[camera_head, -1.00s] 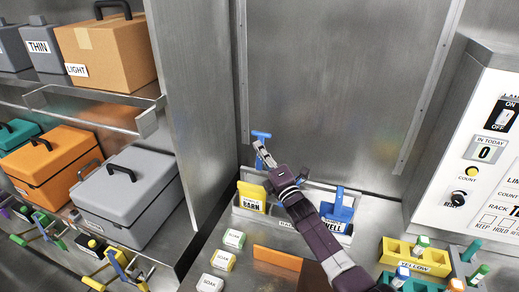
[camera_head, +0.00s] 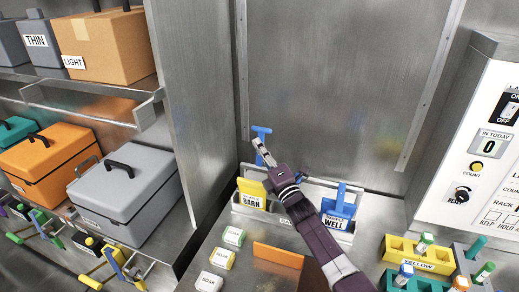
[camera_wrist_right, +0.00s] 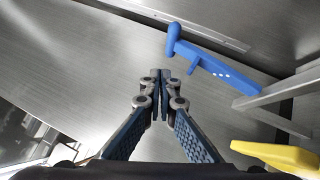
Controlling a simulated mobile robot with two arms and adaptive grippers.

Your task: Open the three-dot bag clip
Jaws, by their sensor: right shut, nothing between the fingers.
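A blue clip-like piece with a rounded end and a short row of small white dots (camera_wrist_right: 206,62) shows in the right wrist view. In the head view its blue top (camera_head: 261,130) stands out just beyond my right gripper (camera_head: 262,150), which hides the part below. In the wrist view my right gripper (camera_wrist_right: 164,74) is shut and empty, its fingertips close to the left of the blue piece's end, with a small gap showing. Whether the blue piece is open or closed I cannot tell. My left gripper is not in view.
A grey rack (camera_head: 270,219) below holds a yellow BARN piece (camera_head: 252,194) and a blue WELL piece (camera_head: 338,208). A white panel (camera_head: 470,140) stands at right, a steel wall behind.

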